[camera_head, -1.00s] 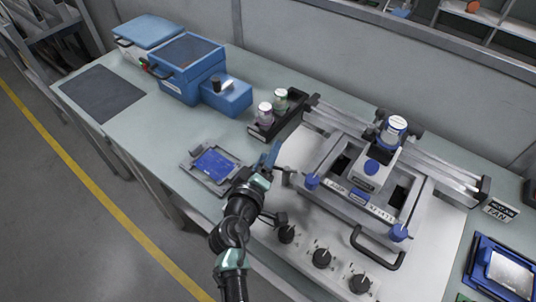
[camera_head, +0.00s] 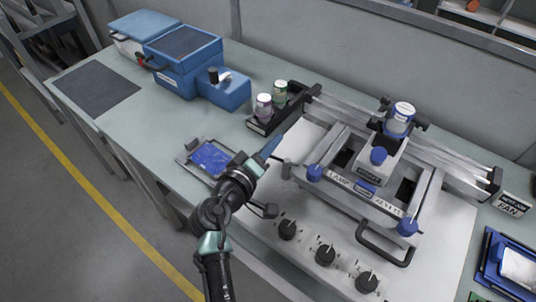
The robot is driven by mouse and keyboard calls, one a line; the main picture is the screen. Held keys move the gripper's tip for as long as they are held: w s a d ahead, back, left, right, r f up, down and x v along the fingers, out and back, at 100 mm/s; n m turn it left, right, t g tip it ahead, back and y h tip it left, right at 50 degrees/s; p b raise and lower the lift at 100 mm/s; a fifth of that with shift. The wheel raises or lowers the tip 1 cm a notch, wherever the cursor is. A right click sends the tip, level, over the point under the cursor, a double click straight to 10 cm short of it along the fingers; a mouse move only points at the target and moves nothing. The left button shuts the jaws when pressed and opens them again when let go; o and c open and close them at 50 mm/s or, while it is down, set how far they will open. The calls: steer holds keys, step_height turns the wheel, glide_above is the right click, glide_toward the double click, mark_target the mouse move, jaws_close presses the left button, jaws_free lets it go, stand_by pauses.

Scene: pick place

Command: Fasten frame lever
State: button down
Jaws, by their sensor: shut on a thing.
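The frame (camera_head: 345,190) is a grey rectangular assembly with blue knobs (camera_head: 314,173) at its front corners, labels along its front bar and a black front handle (camera_head: 384,247). My gripper (camera_head: 270,149), with blue fingers, reaches in from the lower left and is shut at the lever's outer end. The fingers hide the exact grip point.
Black dials (camera_head: 325,252) line the front panel. A tray with a blue plate (camera_head: 209,158) lies left of my gripper. A black rack (camera_head: 262,127) with two jars stands behind. Blue boxes (camera_head: 184,80) stand farther left. A blue-capped device (camera_head: 380,157) sits over the frame.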

steer(key=m+h+b, duration=0.1)
steer(key=g+h+b, duration=0.1)
steer(key=b, duration=0.1)
steer(key=d+m+h+b, duration=0.1)
steer(key=shift+w+f+m+g, duration=0.3)
steer(key=shift+w+g, duration=0.1)
steer(key=shift+d+r+m+g+h+b, duration=0.25)
steer(key=shift+m+g+h+b, duration=0.25)
steer(key=shift+b, duration=0.15)
steer(key=c, duration=0.7)
jaws_free()
steer(key=v, duration=1.3)
steer(key=shift+d, duration=0.1)
